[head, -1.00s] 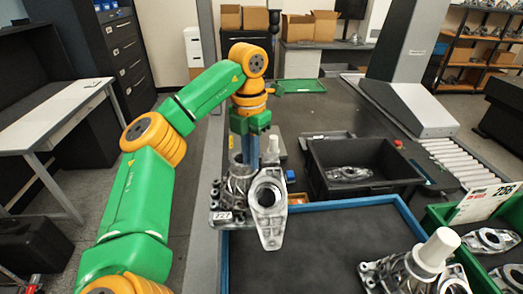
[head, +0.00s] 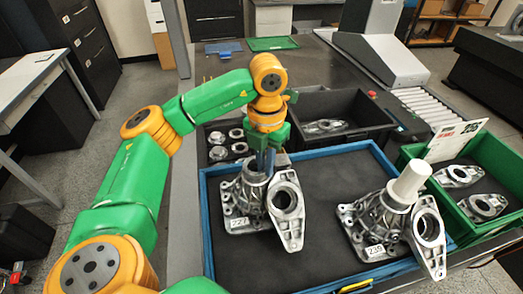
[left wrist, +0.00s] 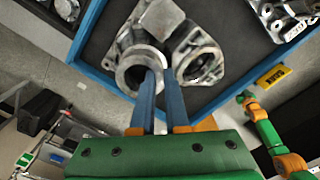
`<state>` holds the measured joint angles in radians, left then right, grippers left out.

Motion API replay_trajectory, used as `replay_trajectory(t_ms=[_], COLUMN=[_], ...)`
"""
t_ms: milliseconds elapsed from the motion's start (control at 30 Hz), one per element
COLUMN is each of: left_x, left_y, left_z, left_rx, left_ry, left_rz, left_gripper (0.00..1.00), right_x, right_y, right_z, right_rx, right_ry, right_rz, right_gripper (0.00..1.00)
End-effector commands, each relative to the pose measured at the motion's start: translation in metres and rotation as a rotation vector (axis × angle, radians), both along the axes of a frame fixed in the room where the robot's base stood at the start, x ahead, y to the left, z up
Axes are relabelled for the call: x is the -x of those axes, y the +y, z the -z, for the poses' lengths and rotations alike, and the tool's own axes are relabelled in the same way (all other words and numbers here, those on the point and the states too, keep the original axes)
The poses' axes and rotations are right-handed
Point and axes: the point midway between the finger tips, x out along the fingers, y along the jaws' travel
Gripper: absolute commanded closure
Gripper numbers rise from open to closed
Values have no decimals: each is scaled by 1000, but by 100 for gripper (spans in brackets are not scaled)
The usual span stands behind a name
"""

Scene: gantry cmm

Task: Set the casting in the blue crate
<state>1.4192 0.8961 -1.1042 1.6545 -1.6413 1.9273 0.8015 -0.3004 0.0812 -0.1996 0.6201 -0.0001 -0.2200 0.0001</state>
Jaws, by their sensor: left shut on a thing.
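The grey metal casting tagged 227 (head: 247,200) is upright inside the outline of the blue crate (head: 205,225), in its left half. My left gripper (head: 265,163) is shut on the rim of its round neck from above. In the left wrist view the blue fingers (left wrist: 161,90) pinch the wall of the neck of the casting (left wrist: 140,65). I cannot tell whether its base touches the crate floor. In the left wrist view a small green and orange arm, seemingly my right one, ends in a tip (left wrist: 243,97) too small to read.
A second casting (head: 385,225) with a white cylinder on top stands in the crate's right half. A green crate (head: 425,160) with several metal parts is at right. A black bin (head: 375,105) stands behind. Bare dark crate floor shows between the castings.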

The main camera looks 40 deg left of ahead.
Motion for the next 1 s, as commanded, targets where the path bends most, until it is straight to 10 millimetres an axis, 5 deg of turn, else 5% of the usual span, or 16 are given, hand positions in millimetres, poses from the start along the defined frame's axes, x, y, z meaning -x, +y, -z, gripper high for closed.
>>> replay_trajectory(t_ms=[300,433,800,1000], left_x=[0,0,0,-1], left_y=[0,0,0,0], left_z=[10,11,6,-46], left_rx=[2,1,1,1], left_ry=[-5,0,-2,-6], left_rz=[1,1,2,1], left_gripper=[100,58,58,58], right_x=[0,0,0,0], right_y=[0,0,0,1], right_z=[-2,-1,0,-9], right_rx=[0,0,0,-2], right_ry=[0,0,0,-1], right_rz=[0,0,0,0], right_gripper=[50,50,50,50])
